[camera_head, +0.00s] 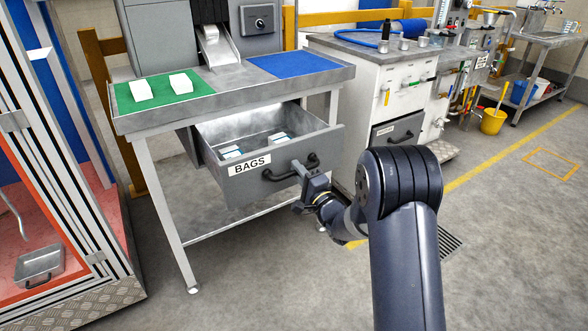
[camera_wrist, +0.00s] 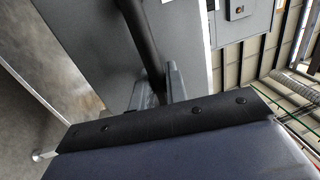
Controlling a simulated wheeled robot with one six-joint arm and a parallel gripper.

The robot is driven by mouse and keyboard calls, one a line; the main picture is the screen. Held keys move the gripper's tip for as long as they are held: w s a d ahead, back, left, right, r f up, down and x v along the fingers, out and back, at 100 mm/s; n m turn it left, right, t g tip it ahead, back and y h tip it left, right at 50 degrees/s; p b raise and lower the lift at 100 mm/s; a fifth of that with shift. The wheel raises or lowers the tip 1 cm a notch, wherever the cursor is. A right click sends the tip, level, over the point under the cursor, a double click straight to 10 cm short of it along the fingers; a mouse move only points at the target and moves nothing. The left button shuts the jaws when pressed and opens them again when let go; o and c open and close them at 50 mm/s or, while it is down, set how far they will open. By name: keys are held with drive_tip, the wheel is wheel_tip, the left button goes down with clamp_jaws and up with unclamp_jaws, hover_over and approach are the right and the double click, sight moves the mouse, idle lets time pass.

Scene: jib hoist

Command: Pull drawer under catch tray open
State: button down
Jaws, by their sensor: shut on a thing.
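The grey drawer labelled BAGS (camera_head: 242,175) hangs under the metal table and is pulled well out, with its inside showing. Several small white and blue packs (camera_head: 232,153) lie in it. Its dark bar handle (camera_head: 290,170) runs across the front. My gripper (camera_head: 301,172) is at the right part of the handle and is shut on it. In the wrist view the dark handle bar (camera_wrist: 142,40) runs down to my gripper fingers (camera_wrist: 158,90), with the grey drawer front behind.
The metal table (camera_head: 235,97) has a green mat (camera_head: 160,88) with two white blocks and a blue mat (camera_head: 293,65). A white cabinet (camera_head: 400,100) stands to the right, a glazed booth (camera_head: 60,150) to the left.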

drive_tip(key=shift+s+d, duration=0.4)
drive_tip(key=shift+s, duration=0.25)
drive_tip(key=c, duration=1.5)
unclamp_jaws()
drive_tip(key=p+v, duration=0.1)
drive_tip(key=v, duration=0.9)
drive_tip(key=shift+s+d, duration=0.25)
drive_tip(key=shift+d, duration=0.05)
drive_tip(key=shift+w+a+f, duration=0.1)
drive_tip(key=b+x, duration=0.1)
drive_tip(key=x, duration=1)
drive_tip(key=shift+w+a, duration=0.15)
drive_tip(key=shift+a, duration=0.05)
